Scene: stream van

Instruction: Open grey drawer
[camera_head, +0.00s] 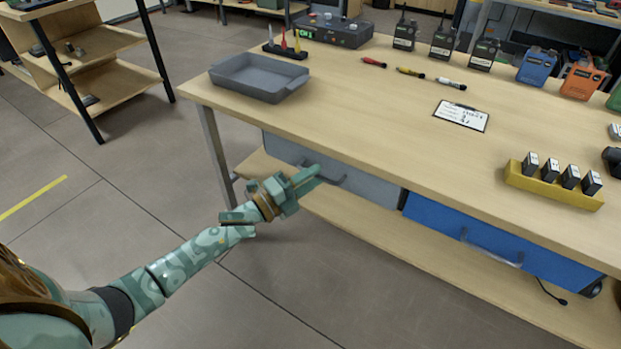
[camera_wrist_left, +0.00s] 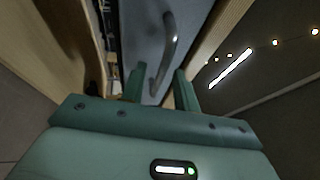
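The grey drawer (camera_head: 370,187) hangs under the left part of the table top, and its front looks flush, with no visible gap. Its dark bar handle (camera_head: 334,178) is partly hidden behind my left gripper (camera_head: 314,178). In the left wrist view the grey drawer front (camera_wrist_left: 145,40) fills the upper middle, and the curved handle (camera_wrist_left: 171,45) runs down towards the space between the fingertips. My left gripper (camera_wrist_left: 160,85) is open, with its two fingers apart near the lower end of the handle. I cannot tell whether they touch it. My right gripper is out of view.
A blue drawer (camera_head: 440,222) with its own handle is to the right. The wooden table (camera_head: 380,120) carries a grey tray (camera_head: 262,78), a clipboard (camera_head: 461,116), radios and a yellow battery holder (camera_head: 552,188). A lower shelf (camera_head: 390,240) lies below the drawers. Floor in front is clear.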

